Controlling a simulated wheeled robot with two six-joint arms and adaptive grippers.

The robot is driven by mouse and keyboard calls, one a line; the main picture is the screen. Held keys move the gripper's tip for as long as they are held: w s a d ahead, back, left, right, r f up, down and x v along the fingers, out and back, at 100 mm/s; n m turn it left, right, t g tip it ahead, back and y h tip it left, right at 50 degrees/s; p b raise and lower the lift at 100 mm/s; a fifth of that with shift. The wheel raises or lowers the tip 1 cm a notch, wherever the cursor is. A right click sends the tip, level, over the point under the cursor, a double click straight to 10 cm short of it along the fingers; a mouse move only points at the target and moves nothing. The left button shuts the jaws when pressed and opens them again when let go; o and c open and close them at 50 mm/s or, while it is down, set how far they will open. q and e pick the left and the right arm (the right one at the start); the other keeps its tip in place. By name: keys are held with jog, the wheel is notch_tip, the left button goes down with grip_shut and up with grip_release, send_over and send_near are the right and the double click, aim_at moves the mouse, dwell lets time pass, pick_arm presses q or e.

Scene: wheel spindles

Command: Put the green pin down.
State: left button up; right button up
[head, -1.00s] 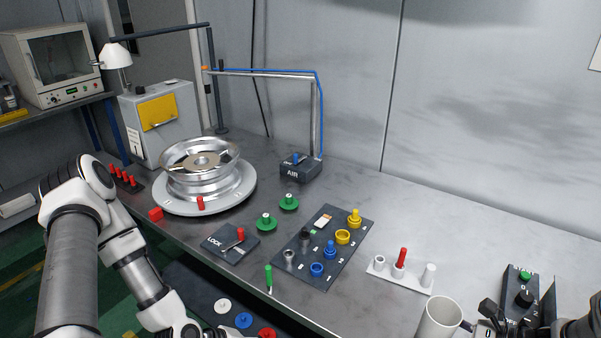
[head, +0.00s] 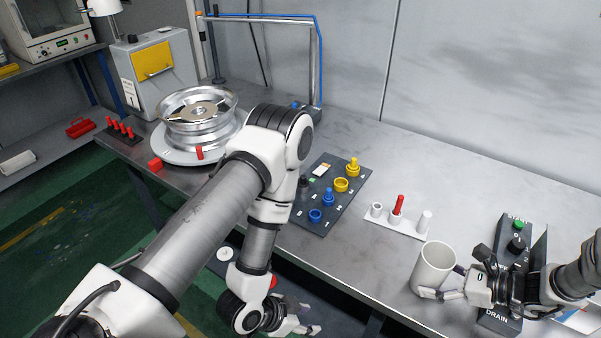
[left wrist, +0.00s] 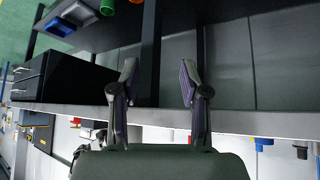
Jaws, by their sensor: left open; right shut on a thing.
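No green pin shows in the views now; my left arm covers the part of the table front where it stood. My left gripper (head: 306,328) is open and empty, low in front of the table's front edge. Its two spread fingers also show in the left wrist view (left wrist: 158,78), with nothing between them. My right gripper (head: 446,290) is shut on the white mug (head: 434,262) at the table's right front. The mug looks upright.
The dark numbered board (head: 313,227) holds blue and yellow parts. A white rack (head: 405,228) with a red pin stands right of it. A silver wheel (head: 190,130) rests on its round base. A dark drain box (head: 510,262) stands beside my right gripper.

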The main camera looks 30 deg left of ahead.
pick_arm(q)
jog(key=w+a+r+n+t+h, duration=0.1)
jog(key=w+a+r+t, duration=0.1)
jog(key=a+r+t, duration=0.3)
jog(key=w+a+r+n+t, duration=0.1)
jog(key=w+a+r+t, duration=0.1)
jog(key=r+t, duration=0.35)
jog(key=s+a+r+n+y, duration=0.3)
jog(key=s+a+n+y, duration=0.15)
jog(key=a, duration=0.65)
jog(key=shift+t+y, duration=0.35)
jog(key=shift+t, duration=0.1)
jog(key=w, duration=1.1)
jog(key=shift+w+d+r, duration=0.2)
jog(key=shift+s, duration=0.1)
grip_shut()
